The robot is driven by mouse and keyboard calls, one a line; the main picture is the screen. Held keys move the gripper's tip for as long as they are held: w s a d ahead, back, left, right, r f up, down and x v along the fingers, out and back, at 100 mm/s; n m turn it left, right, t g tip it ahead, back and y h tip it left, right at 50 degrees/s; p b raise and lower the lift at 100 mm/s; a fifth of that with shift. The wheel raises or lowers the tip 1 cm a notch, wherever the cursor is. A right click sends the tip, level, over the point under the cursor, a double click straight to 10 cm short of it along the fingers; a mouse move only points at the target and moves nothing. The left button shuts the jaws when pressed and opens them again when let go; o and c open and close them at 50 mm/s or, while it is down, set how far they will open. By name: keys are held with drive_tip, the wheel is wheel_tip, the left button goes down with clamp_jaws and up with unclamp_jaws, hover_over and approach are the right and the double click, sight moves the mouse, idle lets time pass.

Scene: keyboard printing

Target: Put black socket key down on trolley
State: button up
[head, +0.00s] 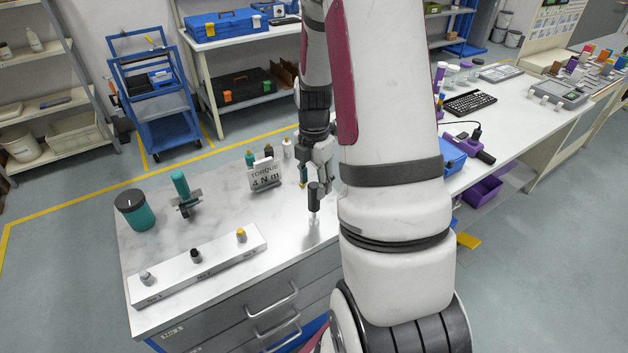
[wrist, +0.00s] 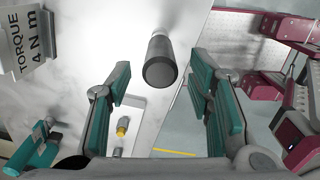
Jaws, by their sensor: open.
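The black socket key (head: 314,196) stands upright on the trolley (head: 222,203), near the top's right side. Its dark handle is up and its metal shaft points down to the marble-look surface. My gripper (head: 317,178) is just above it, pointing down. In the wrist view the key (wrist: 161,62) shows end-on between and a little beyond the fingertips. My gripper (wrist: 160,78) is open there, with a gap on both sides of the handle, so it is not gripped. My arm covers the trolley's right edge in the head view.
A white rack (head: 197,263) with several small sockets lies at the trolley's front. A torque sign (head: 265,176), small bottles (head: 268,151), a teal tool on a stand (head: 183,195) and a teal jar (head: 138,211) stand behind and left. The middle is clear.

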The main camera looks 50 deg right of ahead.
wheel_tip(320, 180, up, 12)
drive_tip(key=b, duration=0.1)
drive_tip(key=s+a+r+m+t, duration=0.2)
drive_tip(key=a+r+m, duration=0.7)
drive_tip(key=a, duration=0.5)
drive_tip(key=s+a+r+m+t, duration=0.3)
drive_tip(key=s+a+r+m, duration=0.1)
drive_tip(key=s+a+m, duration=0.5)
drive_tip(key=shift+s+a+r+t, duration=0.3)
drive_tip(key=shift+a+r, duration=0.1)
drive_tip(key=shift+a, duration=0.4)
drive_tip(key=shift+w, duration=0.1)
drive_tip(key=shift+w+f, duration=0.2)
